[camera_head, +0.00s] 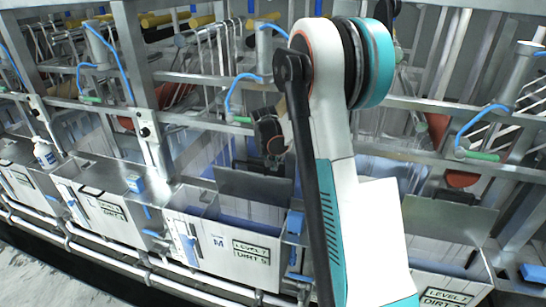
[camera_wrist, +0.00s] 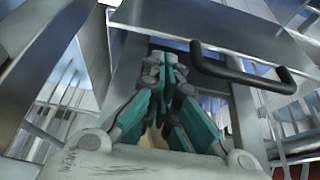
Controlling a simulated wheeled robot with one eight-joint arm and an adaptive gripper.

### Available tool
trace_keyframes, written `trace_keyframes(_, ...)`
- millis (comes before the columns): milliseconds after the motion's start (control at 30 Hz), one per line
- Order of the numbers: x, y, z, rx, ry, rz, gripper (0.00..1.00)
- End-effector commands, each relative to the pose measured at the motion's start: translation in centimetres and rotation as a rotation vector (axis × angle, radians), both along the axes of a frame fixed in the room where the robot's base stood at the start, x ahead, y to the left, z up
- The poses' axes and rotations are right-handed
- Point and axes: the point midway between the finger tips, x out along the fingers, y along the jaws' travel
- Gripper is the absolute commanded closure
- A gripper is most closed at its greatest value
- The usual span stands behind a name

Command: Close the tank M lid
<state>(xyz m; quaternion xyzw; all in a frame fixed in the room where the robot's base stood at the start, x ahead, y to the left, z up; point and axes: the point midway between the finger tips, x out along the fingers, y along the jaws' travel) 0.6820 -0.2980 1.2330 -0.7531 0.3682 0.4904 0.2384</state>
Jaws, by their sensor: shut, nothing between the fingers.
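Tank M (camera_head: 205,245) stands at the front centre, with an M label and a "LEVEL 7 DIRT 5" plate on its front. Its top is open and blue shows inside. Its grey lid (camera_head: 253,187) is raised, standing steeply at the back of the opening. In the wrist view a grey panel, apparently this lid (camera_wrist: 215,25), carries a black bar handle (camera_wrist: 240,70). My gripper (camera_wrist: 168,62) has its teal fingers together and empty, left of the handle in the picture. Whether the fingertips touch the panel cannot be told. In the head view the fingers cannot be made out.
Similar tanks stand on both sides; the right one also has a raised lid (camera_head: 448,217). Metal rails (camera_head: 210,122), posts and blue hoses (camera_head: 236,92) crowd the space behind and above. A white bottle (camera_head: 45,153) stands at the left. My arm hides part of the row.

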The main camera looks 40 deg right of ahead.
Motion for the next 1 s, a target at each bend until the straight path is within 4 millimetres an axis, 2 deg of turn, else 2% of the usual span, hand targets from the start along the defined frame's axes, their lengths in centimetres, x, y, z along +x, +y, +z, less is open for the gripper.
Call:
trace_keyframes(100,0.5,-0.6,-1.6,0.000,0.000,0.000,1.00)
trace_keyframes(333,0.9,-1.1,-3.3,0.001,-0.001,0.000,1.00)
trace_keyframes(800,0.9,-1.2,-3.6,-0.002,-0.003,0.000,1.00)
trace_keyframes(1000,0.4,-0.6,-3.8,-0.030,-0.025,0.001,1.00)
